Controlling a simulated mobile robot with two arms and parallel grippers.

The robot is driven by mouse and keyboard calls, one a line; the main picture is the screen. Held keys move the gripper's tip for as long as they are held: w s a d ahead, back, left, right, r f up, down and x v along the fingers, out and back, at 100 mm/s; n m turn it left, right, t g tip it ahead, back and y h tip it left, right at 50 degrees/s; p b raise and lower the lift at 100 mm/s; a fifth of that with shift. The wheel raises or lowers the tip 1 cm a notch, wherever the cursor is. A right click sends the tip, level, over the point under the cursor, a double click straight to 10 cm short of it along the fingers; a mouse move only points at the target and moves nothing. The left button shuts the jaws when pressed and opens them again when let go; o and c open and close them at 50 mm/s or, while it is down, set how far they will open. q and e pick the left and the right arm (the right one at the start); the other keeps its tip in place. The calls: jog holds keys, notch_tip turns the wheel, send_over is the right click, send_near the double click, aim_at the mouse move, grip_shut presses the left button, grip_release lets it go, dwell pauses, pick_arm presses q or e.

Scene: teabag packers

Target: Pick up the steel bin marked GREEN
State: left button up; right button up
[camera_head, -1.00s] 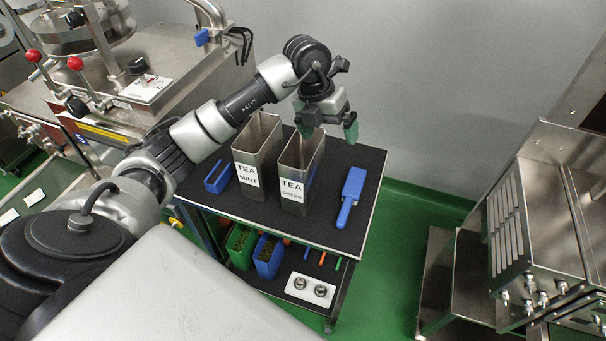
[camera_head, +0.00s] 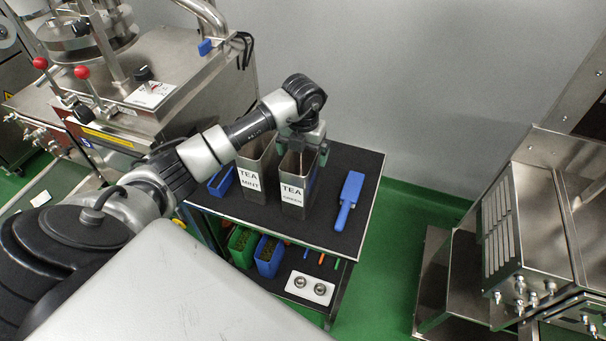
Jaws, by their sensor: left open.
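The steel bin marked GREEN (camera_head: 293,201) stands upright on the dark cart top, its label facing me. My left gripper (camera_head: 303,150) is at the top of this bin, pointing down, with its green-tipped fingers open. One finger shows by the right rim; the other is partly hidden. I cannot tell whether the fingers touch the bin. The steel bin marked MINT (camera_head: 250,182) stands just left of it, partly behind my left arm. My right gripper is not in view.
A blue scoop (camera_head: 349,197) lies right of the bins on the cart top (camera_head: 325,225). A blue holder (camera_head: 221,181) sits at the left. Green (camera_head: 242,247) and blue (camera_head: 268,257) tubs stand on the lower shelf. A steel machine (camera_head: 185,85) is behind my arm.

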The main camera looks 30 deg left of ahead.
pick_arm(q)
jog(key=shift+f, duration=0.6)
jog(key=c, duration=1.3)
jog(key=shift+o, duration=0.2)
jog(key=shift+r, duration=0.15)
